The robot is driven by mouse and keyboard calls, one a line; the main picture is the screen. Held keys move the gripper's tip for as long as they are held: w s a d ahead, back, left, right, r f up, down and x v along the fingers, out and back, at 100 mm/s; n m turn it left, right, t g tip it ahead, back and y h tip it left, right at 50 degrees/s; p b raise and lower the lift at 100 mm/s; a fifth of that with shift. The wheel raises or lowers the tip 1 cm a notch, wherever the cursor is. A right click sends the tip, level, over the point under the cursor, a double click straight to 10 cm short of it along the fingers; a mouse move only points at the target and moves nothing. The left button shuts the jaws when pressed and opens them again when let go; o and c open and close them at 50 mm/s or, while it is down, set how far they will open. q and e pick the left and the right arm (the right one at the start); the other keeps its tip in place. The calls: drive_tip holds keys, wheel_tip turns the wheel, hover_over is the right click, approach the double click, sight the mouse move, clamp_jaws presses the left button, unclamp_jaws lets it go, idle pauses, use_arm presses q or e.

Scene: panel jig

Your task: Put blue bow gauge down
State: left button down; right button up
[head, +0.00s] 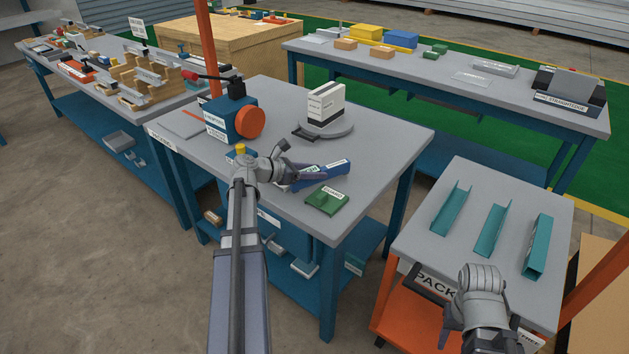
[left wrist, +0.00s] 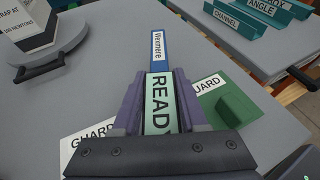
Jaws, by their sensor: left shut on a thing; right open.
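The blue bow gauge (head: 326,174) is in my left gripper (head: 300,176), low over the grey middle table beside the green guard. In the left wrist view my left gripper (left wrist: 158,105) is shut on the gauge (left wrist: 158,50). Its blue end carries a white "Wexmere" label, and a pale green "READ" label shows between the fingers. I cannot tell whether the gauge touches the table. My right gripper (head: 468,312) is open and empty by the pack cart; its fingertips are partly hidden.
The green guard (head: 326,200) lies close to the gauge; its labels show in the left wrist view (left wrist: 225,95). A white box (head: 326,103) stands on a round grey plate behind. A blue block with an orange disc (head: 232,120) stands left. Teal channels (head: 491,230) lie on the cart.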

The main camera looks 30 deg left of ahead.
use_arm(q)
drive_tip(key=shift+f, duration=0.65)
drive_tip(key=shift+r, duration=0.1)
use_arm(e)
drive_tip(key=shift+f, duration=0.5)
drive_tip(key=shift+f, duration=0.1)
use_arm(q)
drive_tip(key=shift+c, duration=2.2)
unclamp_jaws()
